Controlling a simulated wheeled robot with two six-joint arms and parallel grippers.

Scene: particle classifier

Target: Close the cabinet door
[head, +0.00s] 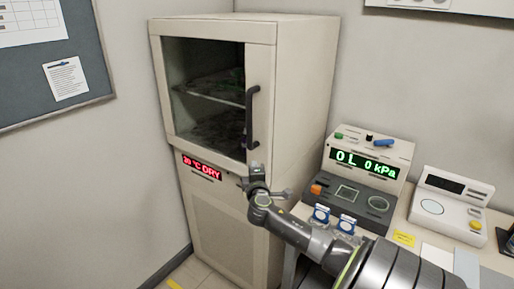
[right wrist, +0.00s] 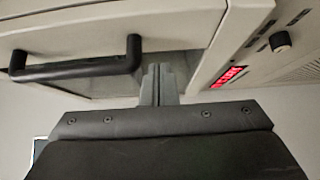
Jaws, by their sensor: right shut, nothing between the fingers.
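The beige cabinet (head: 305,95) stands in the corner. Its upper door (head: 212,30) has a dark glass window and a black vertical handle (head: 253,118) on the right side. The door looks shut or nearly shut; I cannot tell whether a small gap remains. My right gripper (head: 256,172) is just below the handle, in front of the cabinet, and its fingers are shut and empty. In the right wrist view, the fingers (right wrist: 157,84) point at the cabinet near the door's lower edge, apart from the handle (right wrist: 76,66). Contact with the door is unclear. My left gripper is not in view.
A red display (head: 201,167) sits below the door. To the right, a desk carries a device with a green display (head: 364,163), two small blue-and-white containers (head: 333,219) and a white instrument (head: 447,207). A notice board (head: 50,70) hangs at left.

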